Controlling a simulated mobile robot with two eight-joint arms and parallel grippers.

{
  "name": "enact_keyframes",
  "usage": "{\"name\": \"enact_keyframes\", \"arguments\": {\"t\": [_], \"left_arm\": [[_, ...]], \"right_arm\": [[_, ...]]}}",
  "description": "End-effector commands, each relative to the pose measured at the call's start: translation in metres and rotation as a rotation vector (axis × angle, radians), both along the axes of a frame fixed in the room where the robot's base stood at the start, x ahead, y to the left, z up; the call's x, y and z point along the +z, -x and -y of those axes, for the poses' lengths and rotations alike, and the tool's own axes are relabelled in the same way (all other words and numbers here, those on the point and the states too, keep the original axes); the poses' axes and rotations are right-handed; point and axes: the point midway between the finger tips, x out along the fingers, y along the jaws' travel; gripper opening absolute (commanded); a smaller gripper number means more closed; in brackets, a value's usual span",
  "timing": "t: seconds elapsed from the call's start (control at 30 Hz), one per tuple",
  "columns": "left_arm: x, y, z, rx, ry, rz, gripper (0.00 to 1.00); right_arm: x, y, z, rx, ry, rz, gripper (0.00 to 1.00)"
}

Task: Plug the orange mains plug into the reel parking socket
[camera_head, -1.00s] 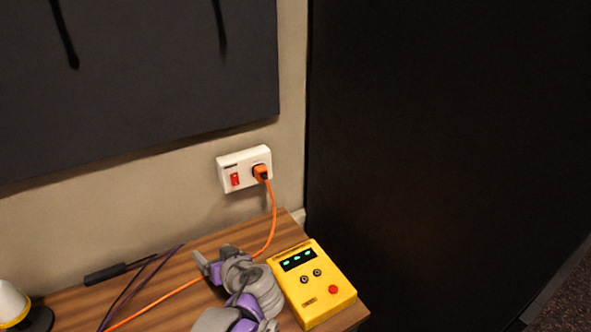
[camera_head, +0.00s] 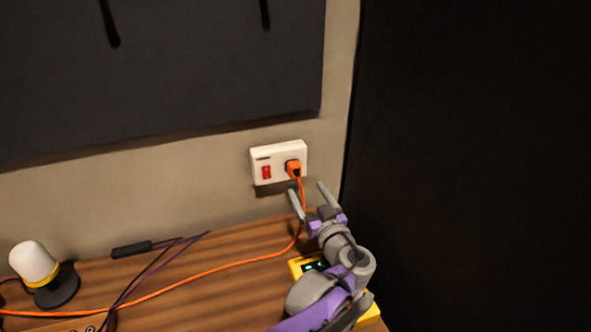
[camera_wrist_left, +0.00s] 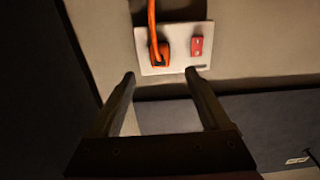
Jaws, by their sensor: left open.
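The orange mains plug (camera_head: 293,168) sits in a white wall socket plate (camera_head: 279,150) with a red switch (camera_head: 266,172). Its orange cable (camera_head: 220,268) hangs from the plug to the desk and runs left. My left gripper (camera_head: 308,191) is open just below and right of the plug, its fingers pointing up toward the wall. In the left wrist view the plug (camera_wrist_left: 160,53) is in the plate ahead of the open fingers, with nothing between them. No reel parking socket is recognisable. My right gripper is out of view.
A yellow box with a green display (camera_head: 300,265) lies on the wooden desk (camera_head: 190,290), mostly behind my left arm. A white lamp-like object (camera_head: 35,262), a black pen-like object (camera_head: 132,249) and dark cables lie to the left. A dark panel (camera_head: 470,170) fills the right.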

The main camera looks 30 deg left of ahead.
Motion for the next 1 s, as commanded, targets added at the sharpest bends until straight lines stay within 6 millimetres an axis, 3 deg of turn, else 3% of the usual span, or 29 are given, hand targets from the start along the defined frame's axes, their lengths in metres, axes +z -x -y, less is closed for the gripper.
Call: {"name": "enact_keyframes", "arguments": {"t": [0.17,0.47,0.7,1.0], "left_arm": [[0.000,-0.006,-0.008,0.002,-0.001,-0.001,0.80],[-0.001,-0.033,-0.040,0.004,-0.001,-0.001,0.80],[0.001,-0.051,-0.061,0.002,-0.001,-0.001,0.80],[0.000,-0.058,-0.068,0.000,0.000,-0.001,0.80]], "right_arm": [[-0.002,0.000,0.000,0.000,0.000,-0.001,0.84],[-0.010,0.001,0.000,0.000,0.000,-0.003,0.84],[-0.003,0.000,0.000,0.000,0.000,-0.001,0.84],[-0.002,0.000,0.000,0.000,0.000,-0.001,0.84]]}}
